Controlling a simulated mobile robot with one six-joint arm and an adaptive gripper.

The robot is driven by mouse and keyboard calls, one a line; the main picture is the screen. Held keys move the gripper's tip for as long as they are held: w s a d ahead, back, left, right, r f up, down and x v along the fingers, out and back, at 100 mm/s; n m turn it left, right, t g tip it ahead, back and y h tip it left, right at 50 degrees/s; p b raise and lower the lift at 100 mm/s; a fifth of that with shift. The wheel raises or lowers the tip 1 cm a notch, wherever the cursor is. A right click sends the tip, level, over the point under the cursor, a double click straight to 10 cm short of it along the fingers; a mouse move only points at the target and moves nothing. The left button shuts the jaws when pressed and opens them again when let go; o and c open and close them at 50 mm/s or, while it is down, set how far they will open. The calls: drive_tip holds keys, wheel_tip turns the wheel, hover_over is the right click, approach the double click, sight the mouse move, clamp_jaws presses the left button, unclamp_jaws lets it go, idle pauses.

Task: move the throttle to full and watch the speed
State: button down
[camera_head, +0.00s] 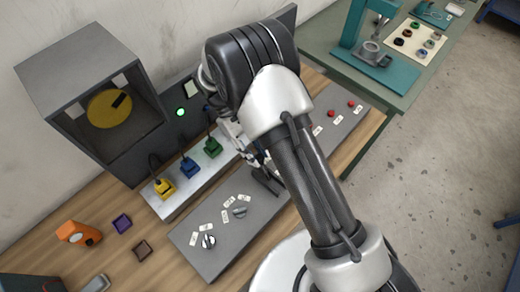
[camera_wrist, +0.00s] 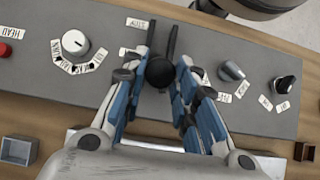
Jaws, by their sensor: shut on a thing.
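In the wrist view the throttle lever's round black knob (camera_wrist: 159,71) stands between the two blue-and-grey fingers of my gripper (camera_wrist: 160,82), which is shut on it. Two dark parallel bars (camera_wrist: 171,40) extend beyond the knob, by a small label. In the head view my arm covers the throttle, and only part of my gripper (camera_head: 256,165) shows over the grey panel (camera_head: 220,255). A yellow disc (camera_head: 105,112) with a dark mark sits inside the open grey housing (camera_head: 82,62). I cannot make out a speed reading.
The panel also carries a white dial (camera_wrist: 75,42), a red button (camera_wrist: 4,49) and two knobs, one grey (camera_wrist: 232,71) and one black (camera_wrist: 284,84). Yellow (camera_head: 164,188), blue (camera_head: 189,168) and green (camera_head: 212,147) plugs stand behind it. A green lamp (camera_head: 180,111) is lit.

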drive_tip(key=shift+w+a+f, duration=0.3)
drive_tip(key=shift+a+f, duration=0.1)
drive_tip(key=shift+f, duration=0.15)
drive_tip(key=c, duration=1.7)
unclamp_jaws()
drive_tip(key=shift+o, duration=1.4)
drive_tip(key=shift+w+a, duration=0.15)
drive_tip(key=shift+a, duration=0.1)
drive_tip(key=shift+o, duration=0.9)
drive_tip(key=shift+d, duration=0.15)
drive_tip(key=v, duration=1.2)
